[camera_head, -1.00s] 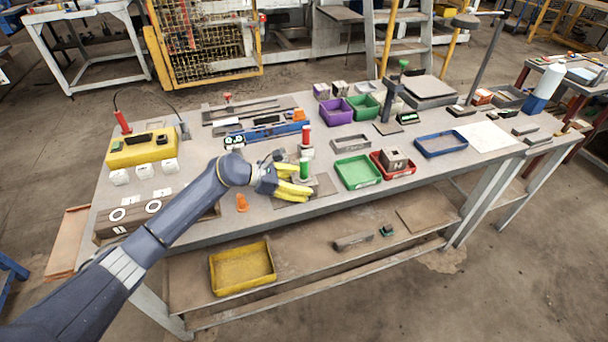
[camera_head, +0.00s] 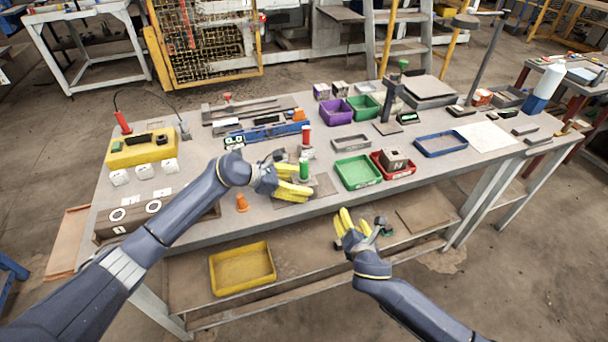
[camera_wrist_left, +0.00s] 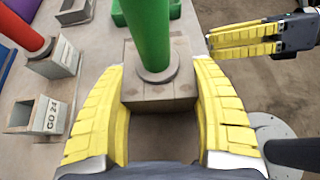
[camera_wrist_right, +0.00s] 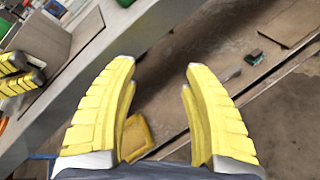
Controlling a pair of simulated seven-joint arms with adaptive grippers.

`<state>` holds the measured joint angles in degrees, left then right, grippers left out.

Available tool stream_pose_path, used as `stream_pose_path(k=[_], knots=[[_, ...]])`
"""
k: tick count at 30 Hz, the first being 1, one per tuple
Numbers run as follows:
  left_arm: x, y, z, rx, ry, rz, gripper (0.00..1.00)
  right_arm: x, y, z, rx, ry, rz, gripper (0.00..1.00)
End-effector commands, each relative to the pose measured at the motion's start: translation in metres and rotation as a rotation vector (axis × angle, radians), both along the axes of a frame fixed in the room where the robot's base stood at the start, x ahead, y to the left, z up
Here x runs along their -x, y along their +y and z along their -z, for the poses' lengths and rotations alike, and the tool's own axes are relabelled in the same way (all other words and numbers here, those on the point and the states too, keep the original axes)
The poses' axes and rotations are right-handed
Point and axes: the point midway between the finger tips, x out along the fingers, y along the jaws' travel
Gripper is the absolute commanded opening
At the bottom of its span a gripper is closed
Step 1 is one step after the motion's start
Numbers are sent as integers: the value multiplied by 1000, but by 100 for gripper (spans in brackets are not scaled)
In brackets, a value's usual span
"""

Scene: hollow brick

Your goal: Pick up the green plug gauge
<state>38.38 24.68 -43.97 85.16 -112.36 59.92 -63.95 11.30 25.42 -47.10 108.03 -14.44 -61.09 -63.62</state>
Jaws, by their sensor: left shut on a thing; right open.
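The green plug gauge (camera_head: 304,170) stands upright at the front edge of the workbench, in the middle of the head view. In the left wrist view its green handle (camera_wrist_left: 148,35) rises from a round grey collar on a square grey-brown block (camera_wrist_left: 162,90). My left gripper (camera_head: 307,184) is shut on the gauge, with its yellow fingers on either side of the block. The underside of the block is hidden. My right gripper (camera_head: 356,213) is open and empty in front of the bench edge; its spread fingers also show in the right wrist view (camera_wrist_right: 158,75).
A red-handled gauge (camera_head: 306,136) stands just behind the green one. A green tray (camera_head: 358,184) lies to the right, with a red tray (camera_head: 402,174) beyond it. An orange cone (camera_head: 242,203) stands to the left. The lower shelf holds a yellow tray (camera_head: 270,277).

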Motion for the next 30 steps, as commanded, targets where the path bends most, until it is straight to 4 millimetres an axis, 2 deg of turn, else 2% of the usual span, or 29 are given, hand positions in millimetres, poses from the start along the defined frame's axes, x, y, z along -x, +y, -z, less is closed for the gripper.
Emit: stream_pose_path(k=[1,8,12,18,24,30], knots=[[0,0,0,0,0,0,45,0,11,-16,27,-17,-16,49],[0,0,0,0,0,0,45,3,49,-69,184,-38,-66,49],[0,0,0,0,0,0,45,7,76,-108,289,-41,-110,49],[0,0,0,0,0,-1,45,15,106,-159,432,-43,-187,49],[0,0,0,0,0,-1,45,24,121,-192,534,-46,-252,49],[0,0,0,0,0,0,45,27,127,-206,586,-50,-285,49]])
